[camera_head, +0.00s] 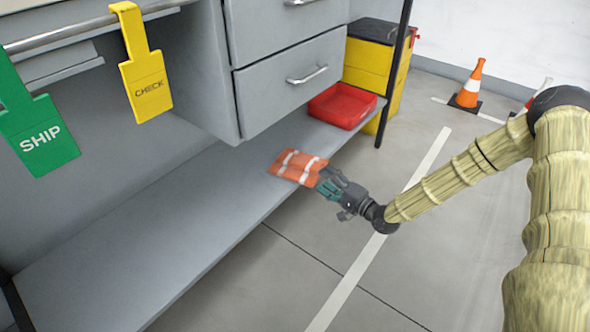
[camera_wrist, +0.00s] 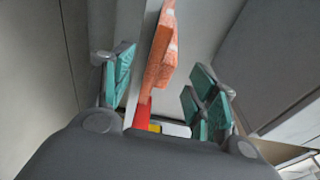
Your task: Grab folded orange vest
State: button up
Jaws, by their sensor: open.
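The folded orange vest (camera_head: 298,166) has pale reflective stripes. It lies on the low grey shelf (camera_head: 150,220) of the workbench, close to the front edge. My gripper (camera_head: 328,185) is at the vest's right side in the head view, partly beyond the shelf's front edge. In the wrist view, the vest (camera_wrist: 162,50) shows between and ahead of the teal-padded fingers of my gripper (camera_wrist: 160,95). The fingers are spread apart, with gaps to the vest on both sides. Whether a fingertip touches the vest cannot be told.
A red tray (camera_head: 342,106) sits on the shelf behind the vest. Grey drawers (camera_head: 290,80) overhang the shelf. A dark post (camera_head: 396,75) and a yellow bin (camera_head: 368,65) stand at the shelf's far end. Green SHIP (camera_head: 40,135) and yellow CHECK (camera_head: 146,85) tags hang from a rail.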

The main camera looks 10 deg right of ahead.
aim_at(318, 176)
jog(key=b+x, duration=0.1)
jog(key=x, duration=0.2)
jog(key=shift+a+b, duration=0.25)
jog(key=shift+b, duration=0.05)
jog(key=shift+w+a+r, duration=0.1)
jog(key=shift+w, duration=0.05)
jog(key=c, duration=1.2)
jog(key=shift+o, duration=0.2)
jog(key=shift+r, duration=0.15)
